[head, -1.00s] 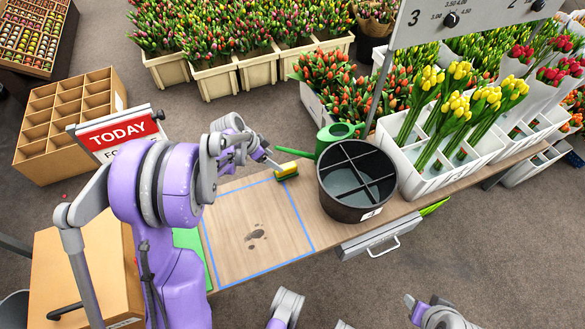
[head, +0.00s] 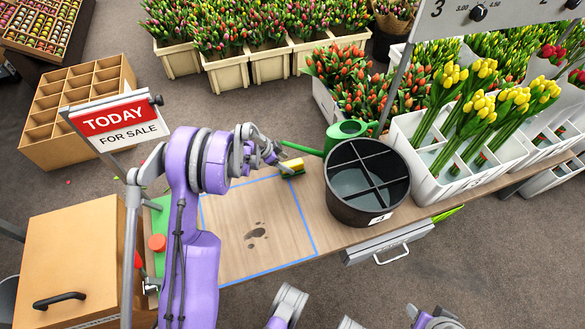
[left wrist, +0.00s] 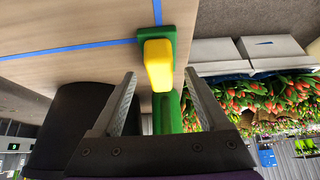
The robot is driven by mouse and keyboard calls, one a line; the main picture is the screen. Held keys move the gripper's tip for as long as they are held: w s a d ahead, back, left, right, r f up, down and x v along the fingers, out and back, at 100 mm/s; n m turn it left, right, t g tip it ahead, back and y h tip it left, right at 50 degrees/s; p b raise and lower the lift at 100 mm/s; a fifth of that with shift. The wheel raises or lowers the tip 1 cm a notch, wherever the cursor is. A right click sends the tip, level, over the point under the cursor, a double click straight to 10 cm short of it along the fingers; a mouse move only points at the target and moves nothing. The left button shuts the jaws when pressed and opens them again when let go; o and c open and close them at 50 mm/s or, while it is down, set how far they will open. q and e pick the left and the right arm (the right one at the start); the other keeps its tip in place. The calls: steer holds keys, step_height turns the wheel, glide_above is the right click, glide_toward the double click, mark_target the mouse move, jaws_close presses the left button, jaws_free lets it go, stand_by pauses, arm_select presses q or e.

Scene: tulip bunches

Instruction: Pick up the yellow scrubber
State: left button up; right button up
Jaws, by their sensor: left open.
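The yellow scrubber (head: 295,165) lies on the wooden table by the far right corner of the blue-taped square. In the left wrist view the scrubber (left wrist: 158,64) shows its yellow part against a green part, straight ahead between my finger lines. My left gripper (head: 280,166) is just left of it, low over the table. Its two fingers (left wrist: 160,78) are spread apart with nothing held. The head view shows the fingertips close to the scrubber; whether they touch it is unclear.
A black divided bucket (head: 366,211) stands right of the scrubber, and a green watering can (head: 345,131) stands behind. The taped square (head: 250,215) is bare except for dark smudges.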

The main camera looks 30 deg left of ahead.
mark_target(288, 164)
arm_select(q)
steer(key=x, duration=0.3)
steer(key=shift+w+f+b, duration=0.1)
steer(key=shift+f+b, duration=0.1)
steer(key=shift+b, duration=0.1)
steer(key=shift+r, duration=0.1)
jaws_close()
